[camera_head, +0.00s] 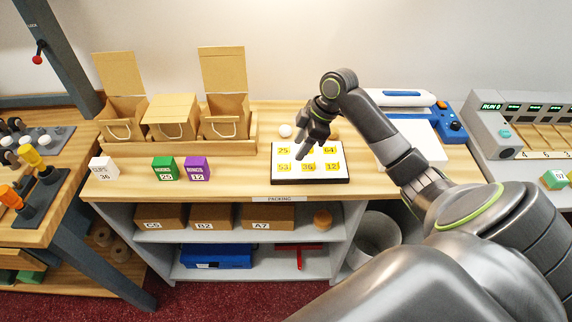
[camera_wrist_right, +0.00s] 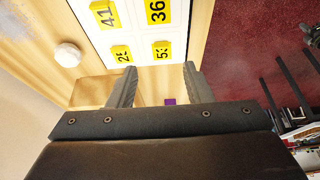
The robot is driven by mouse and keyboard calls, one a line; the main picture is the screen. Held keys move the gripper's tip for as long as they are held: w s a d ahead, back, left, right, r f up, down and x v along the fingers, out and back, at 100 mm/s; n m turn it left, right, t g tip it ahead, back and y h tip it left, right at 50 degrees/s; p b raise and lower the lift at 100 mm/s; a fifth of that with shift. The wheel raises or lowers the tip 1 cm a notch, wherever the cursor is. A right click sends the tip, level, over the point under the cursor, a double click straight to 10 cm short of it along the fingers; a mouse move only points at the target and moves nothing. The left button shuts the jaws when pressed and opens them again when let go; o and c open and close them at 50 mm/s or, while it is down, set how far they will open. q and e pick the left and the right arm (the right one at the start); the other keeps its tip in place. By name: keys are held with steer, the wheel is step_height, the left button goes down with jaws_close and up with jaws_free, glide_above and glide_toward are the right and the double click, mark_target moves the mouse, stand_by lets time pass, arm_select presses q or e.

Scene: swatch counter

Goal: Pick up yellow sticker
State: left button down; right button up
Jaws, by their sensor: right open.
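Several yellow stickers with black numbers lie in two rows on a white sheet (camera_head: 291,176) with a dark border, on the counter. The front row has sticker 53 (camera_head: 283,167), sticker 36 (camera_head: 308,167) and sticker 12 (camera_head: 332,167). Sticker 25 (camera_head: 284,150) and sticker 64 (camera_head: 330,150) are behind; my right gripper (camera_head: 306,150) hides most of the one between. My left gripper is out of view.
A white ball (camera_head: 285,130) is just behind the sheet. A white box (camera_head: 103,168), green box (camera_head: 164,168) and purple box (camera_head: 196,168) stand at left. Open cardboard bags (camera_head: 224,117) are behind them. A blue-and-white device (camera_head: 400,98) is at right.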

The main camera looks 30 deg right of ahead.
mark_target(289, 167)
steer(key=x, duration=0.2)
steer(key=p+x, duration=0.1)
steer(key=x, duration=0.2)
steer(key=shift+s+f, duration=0.15)
steer(key=shift+f, duration=0.2)
steer(key=shift+a+f, duration=0.1)
steer(key=shift+f, duration=0.2)
steer(key=shift+c, duration=0.3)
steer(key=c, duration=0.8)
